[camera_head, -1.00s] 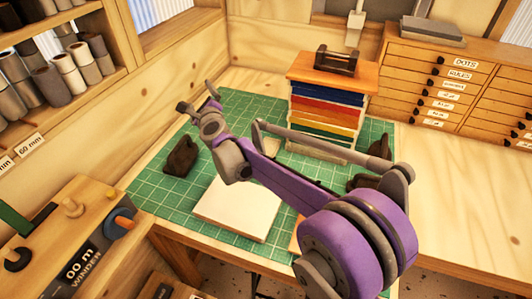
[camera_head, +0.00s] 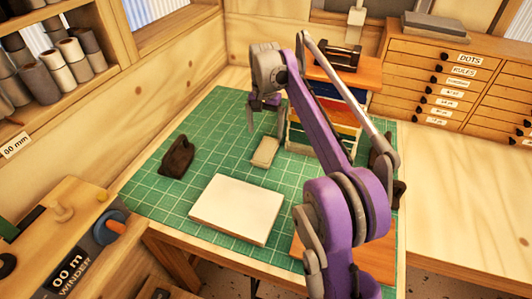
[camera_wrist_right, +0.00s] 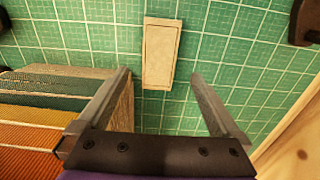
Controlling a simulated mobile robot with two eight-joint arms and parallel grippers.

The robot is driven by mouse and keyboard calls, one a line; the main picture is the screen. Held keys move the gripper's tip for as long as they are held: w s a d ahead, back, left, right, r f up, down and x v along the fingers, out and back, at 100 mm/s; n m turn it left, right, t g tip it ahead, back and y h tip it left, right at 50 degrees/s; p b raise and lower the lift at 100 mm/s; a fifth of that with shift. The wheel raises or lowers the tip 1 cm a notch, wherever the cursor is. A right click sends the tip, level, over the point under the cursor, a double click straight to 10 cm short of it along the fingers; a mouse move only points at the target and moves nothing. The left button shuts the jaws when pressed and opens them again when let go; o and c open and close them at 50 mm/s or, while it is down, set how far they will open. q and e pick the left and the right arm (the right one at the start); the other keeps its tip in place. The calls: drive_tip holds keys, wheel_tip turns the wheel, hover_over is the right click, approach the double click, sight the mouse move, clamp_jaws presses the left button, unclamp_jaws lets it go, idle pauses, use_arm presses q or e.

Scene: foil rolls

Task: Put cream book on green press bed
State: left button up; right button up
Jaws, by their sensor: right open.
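A small cream block (camera_head: 265,152), which looks like the cream book, lies flat on the green gridded mat (camera_head: 215,120), left of the coloured stack. It also shows in the right wrist view (camera_wrist_right: 160,53), just beyond the fingertips and between their lines. My right gripper (camera_head: 263,112) hangs above the mat behind the block in the head view. Its jaws are open and empty in the right wrist view (camera_wrist_right: 161,74). I cannot tell whether the green mat is the green press bed; no other clear green bed shows. My left gripper is not in view.
A stack of coloured books (camera_head: 335,118) under an orange board (camera_head: 350,72) stands close right of my gripper, partly behind my arm.

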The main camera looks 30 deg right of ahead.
sight(266, 150)
drive_tip(key=f, duration=0.8)
drive_tip(key=shift+d, duration=0.2)
drive_tip(key=c, duration=1.5)
drive_tip(key=shift+r, duration=0.15)
